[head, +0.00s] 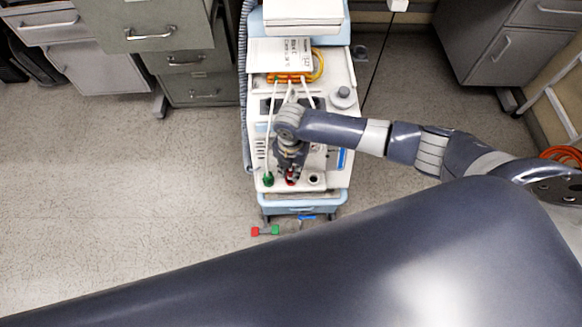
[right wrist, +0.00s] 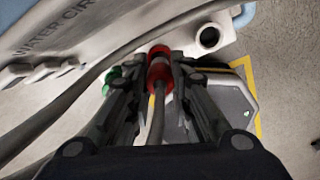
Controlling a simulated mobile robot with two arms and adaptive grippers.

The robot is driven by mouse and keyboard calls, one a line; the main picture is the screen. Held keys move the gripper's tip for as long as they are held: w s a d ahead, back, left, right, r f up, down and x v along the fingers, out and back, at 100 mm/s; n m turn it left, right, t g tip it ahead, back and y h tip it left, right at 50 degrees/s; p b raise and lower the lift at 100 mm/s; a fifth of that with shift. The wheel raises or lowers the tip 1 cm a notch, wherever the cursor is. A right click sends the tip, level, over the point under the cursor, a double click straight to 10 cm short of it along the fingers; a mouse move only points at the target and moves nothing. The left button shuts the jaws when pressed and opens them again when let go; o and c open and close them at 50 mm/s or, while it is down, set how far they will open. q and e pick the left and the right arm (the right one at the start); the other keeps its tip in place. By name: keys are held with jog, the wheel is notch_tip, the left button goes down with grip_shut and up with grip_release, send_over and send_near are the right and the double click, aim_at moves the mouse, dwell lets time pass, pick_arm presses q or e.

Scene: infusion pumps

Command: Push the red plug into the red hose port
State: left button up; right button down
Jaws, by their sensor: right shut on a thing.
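My right gripper (head: 290,175) points down over the front of the pump cart and is shut on the red plug (head: 291,181). In the right wrist view the plug (right wrist: 160,82) sits between the two fingers, with a grey hose running from it toward the camera. A second red ring, the red hose port (right wrist: 158,51), lines up just beyond the plug with a pale band between them. I cannot tell how far the plug is in. My left gripper is not in view.
A green plug (head: 268,180) with a white hose is left of the gripper. An open round port (right wrist: 209,37) is close on the right.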

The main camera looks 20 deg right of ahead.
jog(key=shift+f+b, duration=1)
jog(key=shift+f, duration=0.65)
jog(key=c, duration=1.3)
grip_release()
jog(key=shift+r, duration=0.1)
jog(key=shift+c, duration=0.2)
jog(key=shift+r, duration=0.1)
notch_tip(320, 180, up, 12)
jog(key=shift+f, duration=0.1)
jog(key=shift+a, duration=0.1)
